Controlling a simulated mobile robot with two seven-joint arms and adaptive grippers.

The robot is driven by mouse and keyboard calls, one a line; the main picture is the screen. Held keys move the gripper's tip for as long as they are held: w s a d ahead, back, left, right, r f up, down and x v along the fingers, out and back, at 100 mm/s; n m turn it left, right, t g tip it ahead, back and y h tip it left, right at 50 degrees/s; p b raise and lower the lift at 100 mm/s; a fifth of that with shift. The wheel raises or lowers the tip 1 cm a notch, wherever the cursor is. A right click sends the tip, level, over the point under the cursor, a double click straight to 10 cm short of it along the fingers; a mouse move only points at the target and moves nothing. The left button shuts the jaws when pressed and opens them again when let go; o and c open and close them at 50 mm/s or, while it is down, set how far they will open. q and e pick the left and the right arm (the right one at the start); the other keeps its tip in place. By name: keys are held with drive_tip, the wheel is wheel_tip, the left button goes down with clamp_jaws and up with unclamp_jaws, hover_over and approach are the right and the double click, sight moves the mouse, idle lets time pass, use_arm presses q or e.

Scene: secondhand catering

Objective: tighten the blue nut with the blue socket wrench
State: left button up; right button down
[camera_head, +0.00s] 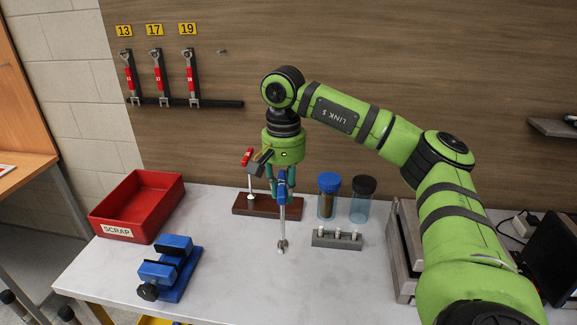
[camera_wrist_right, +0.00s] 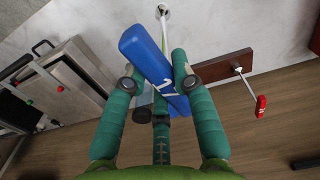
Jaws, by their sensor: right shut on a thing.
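My right gripper (camera_head: 281,184) is shut on the blue handle of the blue socket wrench (camera_head: 282,196). The wrench hangs upright, its steel shaft pointing down and its socket end low over the white bench; I cannot tell whether it touches. In the right wrist view the blue handle (camera_wrist_right: 148,55) with white markings lies between the fingers (camera_wrist_right: 158,85), its socket end at the top. I cannot make out a blue nut. A small grey block (camera_head: 338,242) with several pale pegs stands right of the wrench. My left gripper is not in view.
Behind the wrench is a wooden holder (camera_head: 240,209) with a red-handled tool (camera_head: 247,158). Two jars, blue-lidded (camera_head: 328,198) and black-lidded (camera_head: 362,200), stand right. A red scrap bin (camera_head: 138,205) and blue vise (camera_head: 170,268) are left. The bench's front middle is clear.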

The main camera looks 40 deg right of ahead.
drive_tip(key=s+a+f+n, duration=0.4)
drive_tip(key=s+a+f, duration=0.2)
drive_tip(key=a+f, duration=0.4)
drive_tip(key=s+a+f+n, duration=0.4)
drive_tip(key=s+a+f, duration=0.2)
drive_tip(key=a+f, duration=0.5)
wheel_tip(320, 180, down, 4)
drive_tip(key=shift+r, duration=0.15)
drive_tip(key=shift+a+n, duration=0.15)
drive_tip(key=shift+n, duration=0.15)
